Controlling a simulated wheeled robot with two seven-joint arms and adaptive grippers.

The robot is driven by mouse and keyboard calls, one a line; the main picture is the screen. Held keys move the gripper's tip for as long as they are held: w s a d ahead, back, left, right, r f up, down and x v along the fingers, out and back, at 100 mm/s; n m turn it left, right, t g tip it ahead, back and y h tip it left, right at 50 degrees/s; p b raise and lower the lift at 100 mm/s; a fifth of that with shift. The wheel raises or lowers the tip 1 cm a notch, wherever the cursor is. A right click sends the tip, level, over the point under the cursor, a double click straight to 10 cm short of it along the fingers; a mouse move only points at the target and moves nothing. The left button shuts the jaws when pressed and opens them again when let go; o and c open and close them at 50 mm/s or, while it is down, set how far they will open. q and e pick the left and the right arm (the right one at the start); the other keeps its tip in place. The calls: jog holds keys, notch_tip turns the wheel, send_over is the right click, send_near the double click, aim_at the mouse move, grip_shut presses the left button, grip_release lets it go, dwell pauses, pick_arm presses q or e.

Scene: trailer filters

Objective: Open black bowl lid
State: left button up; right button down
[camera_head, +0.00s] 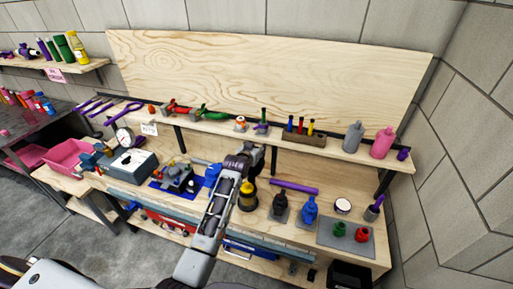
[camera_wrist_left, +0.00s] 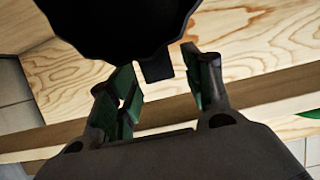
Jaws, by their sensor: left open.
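My left gripper (camera_head: 250,152) reaches up over the workbench, close to the front of the back shelf. In the left wrist view my left gripper (camera_wrist_left: 163,72) is open, with its two green-padded fingers apart. A large black rounded thing with a scalloped edge (camera_wrist_left: 115,22), which looks like the black bowl or its lid, fills the top of that view. Its small dark tab (camera_wrist_left: 155,68) hangs between the fingertips, with gaps on both sides. I cannot pick out the bowl in the head view. My right gripper is not in view.
A black and yellow jar (camera_head: 247,197) stands just right of my left arm. A dark bottle (camera_head: 280,206) and a blue bottle (camera_head: 309,209) stand farther right. The shelf (camera_head: 340,151) holds small tools and bottles. A scale (camera_head: 128,160) stands at left.

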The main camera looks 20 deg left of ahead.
pick_arm(q)
jog(key=shift+w+f, duration=0.2)
jog(key=shift+w, duration=0.3)
grip_shut()
